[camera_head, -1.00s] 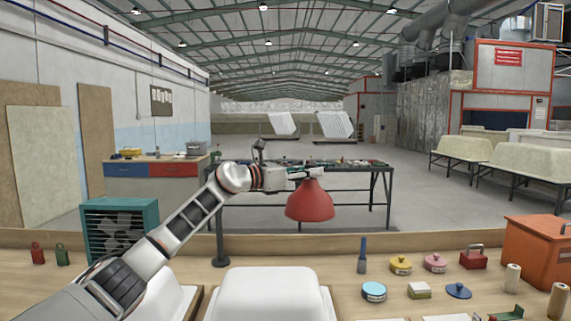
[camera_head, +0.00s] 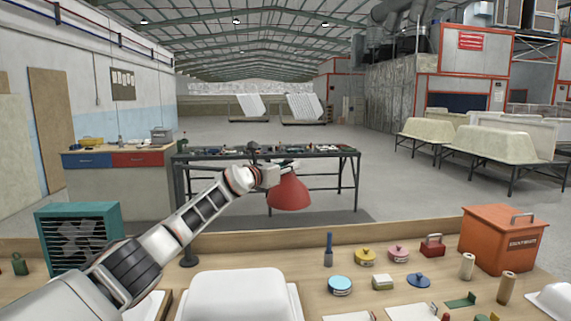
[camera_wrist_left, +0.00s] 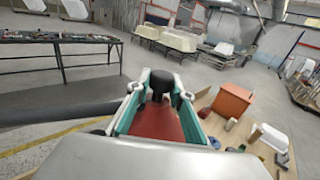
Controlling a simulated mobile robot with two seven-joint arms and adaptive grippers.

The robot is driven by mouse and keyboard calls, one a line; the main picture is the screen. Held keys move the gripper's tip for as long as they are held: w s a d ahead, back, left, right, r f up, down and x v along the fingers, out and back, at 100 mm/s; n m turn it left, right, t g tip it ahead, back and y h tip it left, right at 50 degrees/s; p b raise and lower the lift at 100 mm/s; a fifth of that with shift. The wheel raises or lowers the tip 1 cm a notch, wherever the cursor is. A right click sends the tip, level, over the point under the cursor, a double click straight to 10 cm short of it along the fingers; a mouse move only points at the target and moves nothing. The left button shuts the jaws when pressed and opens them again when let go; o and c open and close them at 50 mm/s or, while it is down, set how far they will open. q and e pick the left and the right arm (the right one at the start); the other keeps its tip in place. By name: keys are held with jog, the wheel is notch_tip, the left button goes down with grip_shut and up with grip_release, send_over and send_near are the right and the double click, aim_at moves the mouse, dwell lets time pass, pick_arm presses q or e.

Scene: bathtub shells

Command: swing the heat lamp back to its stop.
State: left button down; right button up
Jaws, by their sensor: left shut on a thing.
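The heat lamp has a red cone shade (camera_head: 288,194) and a dark post base (camera_head: 189,258) on the workbench. The shade hangs over the far side of the bench, to the right of the post. My left gripper (camera_head: 277,172) is at the top of the shade. In the left wrist view its teal-lined fingers (camera_wrist_left: 158,98) are shut about the lamp's dark top knob (camera_wrist_left: 157,82), with the red shade (camera_wrist_left: 155,125) below. The lamp's dark arm (camera_wrist_left: 60,115) runs off to the left there. The lamp's stop cannot be made out. My right gripper is not in view.
A white tub shell (camera_head: 240,294) lies on the bench near the post. A teal fan heater (camera_head: 78,238) stands at the left. Several small pots and tools and an orange box (camera_head: 500,240) stand at the right. A dark table (camera_head: 265,153) stands beyond the bench.

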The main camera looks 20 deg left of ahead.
pick_arm(q)
jog(key=shift+a+r, duration=0.2)
jog(key=shift+r, duration=0.2)
jog(key=c, duration=2)
grip_release()
jog(key=shift+w, duration=0.1)
jog(key=shift+o, duration=1.2)
jog(key=shift+w+d+f, duration=0.15)
jog(key=shift+w+f, duration=0.15)
jog(key=shift+w, duration=0.05)
jog(key=shift+s, duration=0.2)
jog(key=shift+s+a, duration=0.2)
jog(key=shift+a, duration=0.05)
jog(key=shift+s+a, duration=0.2)
jog(key=shift+s, duration=0.5)
jog(key=shift+s+f, duration=0.1)
jog(key=shift+s, duration=0.6)
jog(key=v, duration=0.8)
jog(key=shift+s, duration=0.25)
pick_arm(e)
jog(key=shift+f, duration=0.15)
pick_arm(q)
jog(key=shift+a, duration=0.15)
